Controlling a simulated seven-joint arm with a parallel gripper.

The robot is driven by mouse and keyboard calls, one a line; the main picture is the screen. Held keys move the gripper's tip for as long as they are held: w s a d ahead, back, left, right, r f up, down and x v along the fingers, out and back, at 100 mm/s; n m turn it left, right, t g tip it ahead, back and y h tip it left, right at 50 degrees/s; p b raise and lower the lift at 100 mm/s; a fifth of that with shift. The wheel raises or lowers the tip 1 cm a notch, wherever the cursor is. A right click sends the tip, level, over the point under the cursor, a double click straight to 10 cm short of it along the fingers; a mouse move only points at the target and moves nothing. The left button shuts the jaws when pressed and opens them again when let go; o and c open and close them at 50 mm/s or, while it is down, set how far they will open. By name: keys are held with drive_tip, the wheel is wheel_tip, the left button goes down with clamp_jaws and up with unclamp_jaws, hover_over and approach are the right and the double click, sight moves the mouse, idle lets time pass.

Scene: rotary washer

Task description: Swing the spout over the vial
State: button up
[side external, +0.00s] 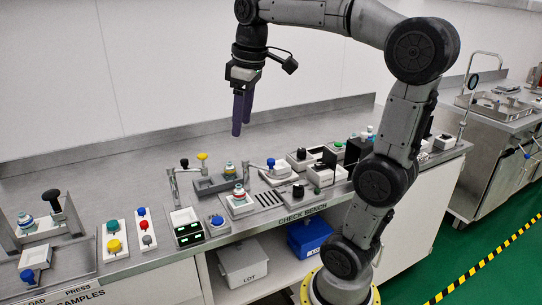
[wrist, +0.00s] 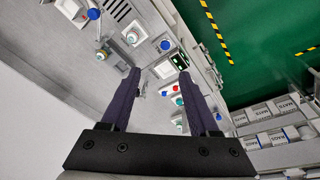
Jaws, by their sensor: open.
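Two slim metal posts with swing arms stand on the bench in the side view. One has a black knob and a yellow knob (side external: 202,156); the other has a blue knob (side external: 270,163). I cannot tell for sure which is the spout. A capped vial (side external: 239,191) stands upright in a white holder between them, and another vial (side external: 230,170) stands in a grey tray behind. Both vials show in the wrist view, the front one (wrist: 132,37) and the rear one (wrist: 101,54). My gripper (side external: 241,128) is open and empty, pointing down well above the bench, touching nothing.
A panel of coloured buttons (side external: 113,246), a green-lit display (side external: 189,233) and a blue button (side external: 217,220) line the front edge. A press with a black handle (side external: 52,200) stands at left. The rear bench strip is clear.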

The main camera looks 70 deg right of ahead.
drive_tip(key=w+d+f+m+g, duration=0.2)
drive_tip(key=d+m, duration=0.1)
drive_tip(key=d, duration=1)
drive_tip(key=m+y, duration=0.1)
hover_over(271, 159)
wheel_tip(271, 159, down, 4)
wheel_tip(271, 159, down, 13)
drive_tip(key=shift+a+r, duration=0.1)
clamp_jaws()
idle(0.5)
